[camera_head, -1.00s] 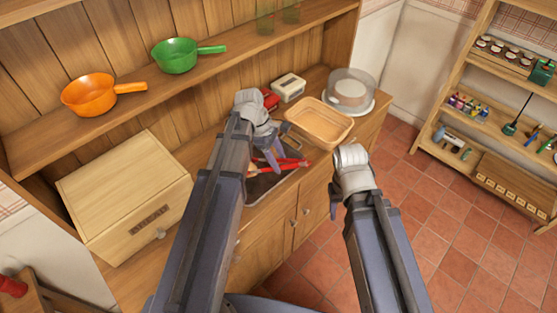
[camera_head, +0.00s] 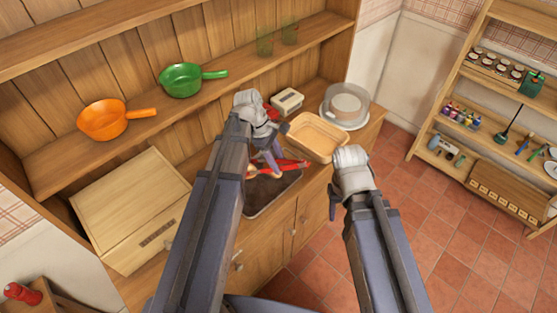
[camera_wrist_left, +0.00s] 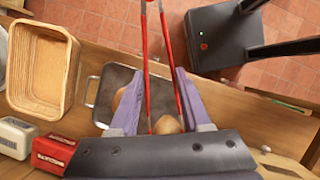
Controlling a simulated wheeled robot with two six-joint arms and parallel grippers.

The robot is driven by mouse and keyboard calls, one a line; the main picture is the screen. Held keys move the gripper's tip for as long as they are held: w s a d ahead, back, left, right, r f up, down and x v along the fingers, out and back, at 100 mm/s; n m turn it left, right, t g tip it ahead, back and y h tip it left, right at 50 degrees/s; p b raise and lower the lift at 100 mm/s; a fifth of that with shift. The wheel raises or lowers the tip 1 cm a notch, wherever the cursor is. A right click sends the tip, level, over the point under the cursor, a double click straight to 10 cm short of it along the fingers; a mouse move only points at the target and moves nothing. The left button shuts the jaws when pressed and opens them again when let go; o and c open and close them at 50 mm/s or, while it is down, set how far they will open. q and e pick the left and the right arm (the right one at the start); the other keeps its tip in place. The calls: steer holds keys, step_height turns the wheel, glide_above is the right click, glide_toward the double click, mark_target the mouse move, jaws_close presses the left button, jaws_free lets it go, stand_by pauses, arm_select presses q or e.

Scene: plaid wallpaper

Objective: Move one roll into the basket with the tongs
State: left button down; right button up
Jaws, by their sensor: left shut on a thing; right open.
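The red tongs (camera_head: 291,166) are held by my left gripper (camera_head: 270,160) over the dark tray (camera_head: 268,198) on the cabinet top. In the left wrist view, the purple fingers (camera_wrist_left: 160,95) stand on either side of the red tongs (camera_wrist_left: 151,50). Two brown rolls show below: one roll (camera_wrist_left: 118,98) partly behind the left finger, another roll (camera_wrist_left: 167,125) between the fingers, near the tongs. I cannot tell whether the tongs touch either. The tan basket (camera_head: 318,140) is behind and right of the tray, and appears empty in the wrist view (camera_wrist_left: 42,70). My right gripper (camera_head: 334,205) is open and empty in front of the cabinet.
A domed cake stand (camera_head: 347,107), a cream box (camera_head: 287,100) and a red item (camera_wrist_left: 52,152) stand near the basket. A wooden bread box (camera_head: 130,210) is at left. The shelf above holds orange (camera_head: 103,119) and green (camera_head: 182,80) pans.

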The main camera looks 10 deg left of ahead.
arm_select(q)
steer(key=shift+f, duration=0.1)
arm_select(e)
steer(key=shift+f, duration=0.1)
arm_select(q)
step_height(320, 180, down, 8)
steer(key=b, duration=0.8)
arm_select(e)
step_height(320, 180, down, 8)
arm_select(q)
steer(key=shift+d, duration=0.15)
arm_select(e)
steer(key=shift+d, duration=0.1)
